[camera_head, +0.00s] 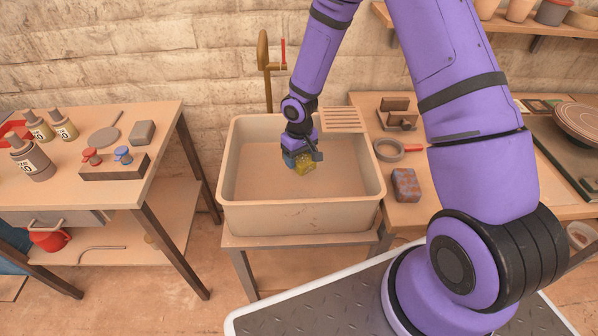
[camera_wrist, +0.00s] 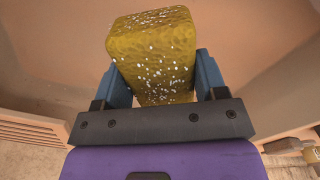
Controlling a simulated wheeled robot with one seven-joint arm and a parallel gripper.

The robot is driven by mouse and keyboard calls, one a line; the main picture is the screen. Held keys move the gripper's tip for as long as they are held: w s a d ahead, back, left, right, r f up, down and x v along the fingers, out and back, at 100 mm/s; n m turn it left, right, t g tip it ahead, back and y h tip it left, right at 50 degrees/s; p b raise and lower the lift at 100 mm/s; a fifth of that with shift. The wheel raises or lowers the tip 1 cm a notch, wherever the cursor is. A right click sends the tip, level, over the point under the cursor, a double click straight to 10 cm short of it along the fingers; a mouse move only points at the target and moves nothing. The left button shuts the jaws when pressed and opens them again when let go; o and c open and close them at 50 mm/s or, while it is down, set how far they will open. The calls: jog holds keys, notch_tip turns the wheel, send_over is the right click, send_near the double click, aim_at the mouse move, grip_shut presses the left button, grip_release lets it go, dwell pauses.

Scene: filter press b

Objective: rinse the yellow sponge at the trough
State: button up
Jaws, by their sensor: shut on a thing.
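The yellow sponge (camera_head: 305,166) is a small block held between the blue fingers of my gripper (camera_head: 297,158). In the wrist view the sponge (camera_wrist: 153,58) sits between both fingers of my gripper (camera_wrist: 160,84), and its surface is dotted with white specks. The trough (camera_head: 232,199) is a beige rectangular basin on a stand. A brass tap (camera_head: 264,60) with a red handle stands behind the trough; no water stream is visible.
A left table (camera_head: 150,170) holds bottles (camera_head: 32,160), a block with red and blue knobs (camera_head: 115,166), and a grey block (camera_head: 142,132). A slatted drainer (camera_head: 343,119) is at the trough's back right.

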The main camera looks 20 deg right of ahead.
jog(key=shift+r, duration=4.95)
jog(key=shift+r, duration=0.1)
notch_tip(320, 180, up, 4)
jog(key=shift+f, duration=0.1)
